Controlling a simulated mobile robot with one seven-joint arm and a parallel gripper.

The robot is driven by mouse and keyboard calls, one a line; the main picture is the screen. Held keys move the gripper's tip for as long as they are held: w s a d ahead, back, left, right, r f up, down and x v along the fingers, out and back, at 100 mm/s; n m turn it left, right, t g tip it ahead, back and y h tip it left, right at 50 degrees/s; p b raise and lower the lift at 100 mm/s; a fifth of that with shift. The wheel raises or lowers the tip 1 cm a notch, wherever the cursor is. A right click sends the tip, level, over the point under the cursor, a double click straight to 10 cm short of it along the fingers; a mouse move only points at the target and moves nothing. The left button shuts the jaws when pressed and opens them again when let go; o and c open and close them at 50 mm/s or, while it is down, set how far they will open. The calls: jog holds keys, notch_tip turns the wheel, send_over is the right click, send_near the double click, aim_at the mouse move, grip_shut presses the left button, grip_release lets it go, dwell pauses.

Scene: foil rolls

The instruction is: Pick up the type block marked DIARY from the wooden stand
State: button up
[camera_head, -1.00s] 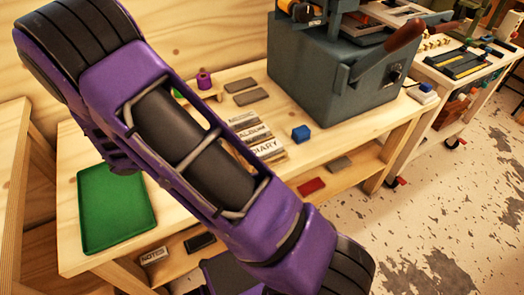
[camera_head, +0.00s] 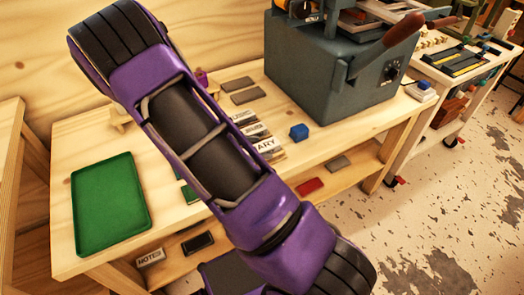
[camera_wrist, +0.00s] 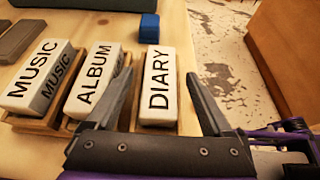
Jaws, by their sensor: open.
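The DIARY block (camera_wrist: 158,85) is a white block with black letters, seated in the wooden stand (camera_wrist: 134,131) at its right end in the wrist view. The ALBUM block (camera_wrist: 95,80) and the MUSIC block (camera_wrist: 38,80) stand to its left. My gripper (camera_wrist: 161,85) is open, with one dark finger to the left of DIARY, over the edge of ALBUM, and the other to its right. Nothing is between the fingers but DIARY, and I cannot tell whether either finger touches it. In the head view my arm hides part of the DIARY block (camera_head: 267,146).
A blue cube (camera_head: 299,132) sits right of the stand. A green tray (camera_head: 110,204) lies at the left of the table. A large grey machine (camera_head: 335,75) stands behind. Flat grey pieces (camera_head: 243,91) lie near it. A NOTES block (camera_head: 150,257) is on the lower shelf.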

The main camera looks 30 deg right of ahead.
jog(key=shift+d+f, duration=0.1)
jog(key=shift+d, duration=0.05)
jog(key=shift+c, duration=0.3)
grip_shut()
